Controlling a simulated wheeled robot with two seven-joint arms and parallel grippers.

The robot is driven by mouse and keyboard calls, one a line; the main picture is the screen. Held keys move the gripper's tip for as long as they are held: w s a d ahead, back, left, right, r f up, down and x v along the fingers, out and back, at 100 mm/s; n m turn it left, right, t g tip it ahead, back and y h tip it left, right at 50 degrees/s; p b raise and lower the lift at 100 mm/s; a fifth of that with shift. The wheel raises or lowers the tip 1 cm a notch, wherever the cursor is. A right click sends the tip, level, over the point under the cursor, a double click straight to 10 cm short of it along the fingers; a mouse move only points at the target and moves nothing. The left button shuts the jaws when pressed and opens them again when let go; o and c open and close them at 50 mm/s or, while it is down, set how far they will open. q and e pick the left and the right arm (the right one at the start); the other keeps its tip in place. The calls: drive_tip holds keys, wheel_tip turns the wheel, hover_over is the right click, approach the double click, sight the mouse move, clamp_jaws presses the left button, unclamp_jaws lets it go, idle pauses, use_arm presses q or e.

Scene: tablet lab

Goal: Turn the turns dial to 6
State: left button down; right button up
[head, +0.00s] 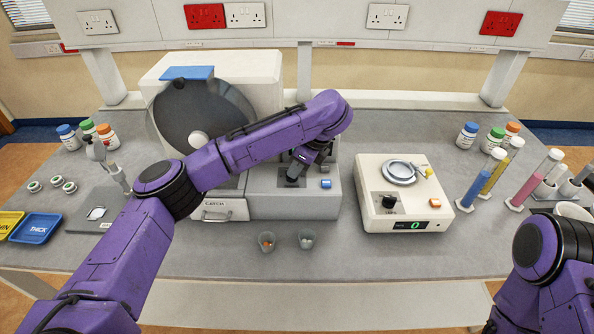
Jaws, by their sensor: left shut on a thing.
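A large white machine (255,70) with a dark round drum (190,112) stands at the back, left of centre. My left arm reaches across its front. My left gripper (293,171) points down at the dark dial area (292,181) on the machine's grey base and is shut on a dial there. The fingers mostly cover this dial, so its setting cannot be read. A blue button (326,184) sits just right of the gripper. My right gripper is out of view; only part of that arm shows at the lower right.
A cream device (447,204) with a black knob (389,203) and a display showing 0 (413,225) stands to the right. Tubes (475,188) and bottles (467,136) stand at right; trays (36,229) lie at left.

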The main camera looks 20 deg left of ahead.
use_arm(q)
drive_tip(key=m+t+b, duration=0.1)
drive_tip(key=m+b, duration=0.1)
drive_tip(key=b, duration=0.1)
drive_tip(key=m+t+h+b, duration=0.1)
drive_tip(key=m+b, duration=0.2)
drive_tip(key=s+f+m+b, duration=0.1)
drive_tip(key=m+b, duration=0.2)
drive_tip(key=b, duration=0.1)
drive_tip(key=shift+a+t, duration=0.25)
drive_tip(key=shift+t, duration=0.15)
drive_tip(key=shift+r+m+h+b, duration=0.1)
drive_tip(key=shift+m+h+b, duration=0.4)
drive_tip(key=shift+m+b, duration=0.3)
drive_tip(key=shift+s+a+m+t+h+b, duration=0.15)
drive_tip(key=shift+m+t+h+b, duration=0.2)
drive_tip(key=shift+m, duration=0.65)
drive_tip(key=shift+a+r+m+h+b, duration=0.1)
drive_tip(key=shift+m+h+b, duration=0.2)
drive_tip(key=shift+m, duration=0.6)
drive_tip(key=shift+a+r+m+t+h, duration=0.15)
drive_tip(key=shift+m+h, duration=0.1)
drive_tip(key=shift+m, duration=0.35)
drive_tip(key=shift+f+m+t+h, duration=0.1)
drive_tip(key=shift+m+h, duration=0.1)
drive_tip(key=shift+m, duration=0.4)
drive_tip(key=shift+a+m+h, duration=0.1)
drive_tip(key=shift+m+h, duration=0.4)
drive_tip(key=shift+m, duration=0.7)
